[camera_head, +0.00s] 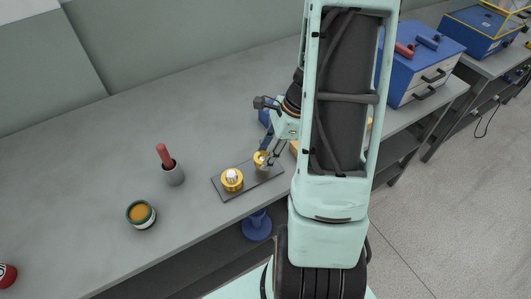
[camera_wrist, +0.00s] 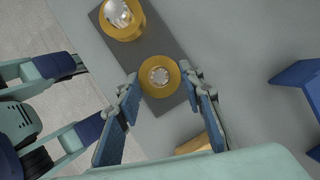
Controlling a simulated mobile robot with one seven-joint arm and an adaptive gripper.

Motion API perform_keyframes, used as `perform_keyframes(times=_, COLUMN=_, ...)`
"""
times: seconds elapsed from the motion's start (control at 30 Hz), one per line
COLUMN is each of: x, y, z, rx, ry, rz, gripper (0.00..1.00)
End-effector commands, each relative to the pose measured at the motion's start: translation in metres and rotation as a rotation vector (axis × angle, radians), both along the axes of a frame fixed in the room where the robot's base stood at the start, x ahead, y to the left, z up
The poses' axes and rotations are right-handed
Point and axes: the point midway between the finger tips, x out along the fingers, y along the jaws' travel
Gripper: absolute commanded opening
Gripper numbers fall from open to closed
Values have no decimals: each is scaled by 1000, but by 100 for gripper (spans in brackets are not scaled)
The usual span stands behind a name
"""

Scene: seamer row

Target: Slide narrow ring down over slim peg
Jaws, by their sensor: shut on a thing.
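A dark base plate (camera_head: 247,186) lies on the bench and carries two upright silver pegs. My gripper (camera_wrist: 159,78) is shut on the yellow narrow ring (camera_wrist: 160,93), one finger at each side. The slim peg (camera_wrist: 159,74) shows inside the ring's hole in the wrist view. In the head view the narrow ring (camera_head: 261,156) is low over the plate's right end, partly hidden by my fingers; its exact height on the peg cannot be told. A wider yellow ring (camera_head: 232,181) sits around the thicker peg (camera_wrist: 117,12) at the plate's other end.
A yellow block (camera_wrist: 197,143) and a blue object (camera_wrist: 297,85) lie near my gripper. A blue drawer box (camera_head: 425,65) stands right.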

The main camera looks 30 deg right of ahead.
Motion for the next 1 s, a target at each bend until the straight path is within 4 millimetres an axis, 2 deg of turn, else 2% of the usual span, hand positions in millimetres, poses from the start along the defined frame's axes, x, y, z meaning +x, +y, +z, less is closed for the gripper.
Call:
perform_keyframes(times=0.97, x=0, y=0, z=-26, rx=0, ry=0, rz=0, gripper=7)
perform_keyframes(times=1.0, x=0, y=0, z=-26, rx=0, ry=0, rz=0, gripper=36)
